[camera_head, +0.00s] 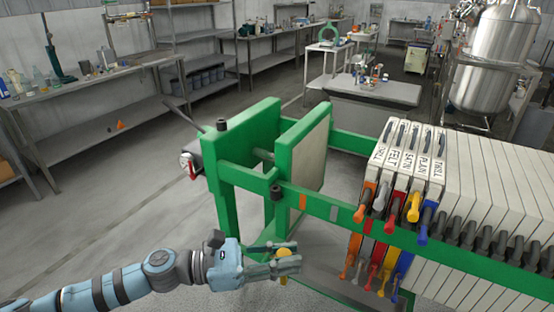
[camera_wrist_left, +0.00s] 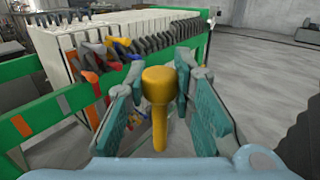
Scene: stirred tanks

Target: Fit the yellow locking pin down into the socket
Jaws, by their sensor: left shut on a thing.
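My left gripper (camera_head: 291,259) is shut on the yellow locking pin (camera_head: 283,281), low in front of the green press frame. In the left wrist view, the pin (camera_wrist_left: 158,95) stands between the two teal fingers, with its wide round head up and its thinner shank down. The pin is apart from the green frame. I cannot surely make out the socket. A dark round fitting (camera_head: 276,189) sits on the green rail and another (camera_head: 222,124) on top of the end post; I cannot tell if either is it. My right gripper is not in view.
The green rail (camera_head: 330,207) runs right along a stack of white plates (camera_head: 480,170) with coloured handles. Steel benches and a tank (camera_head: 505,45) stand behind. The floor at left is clear.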

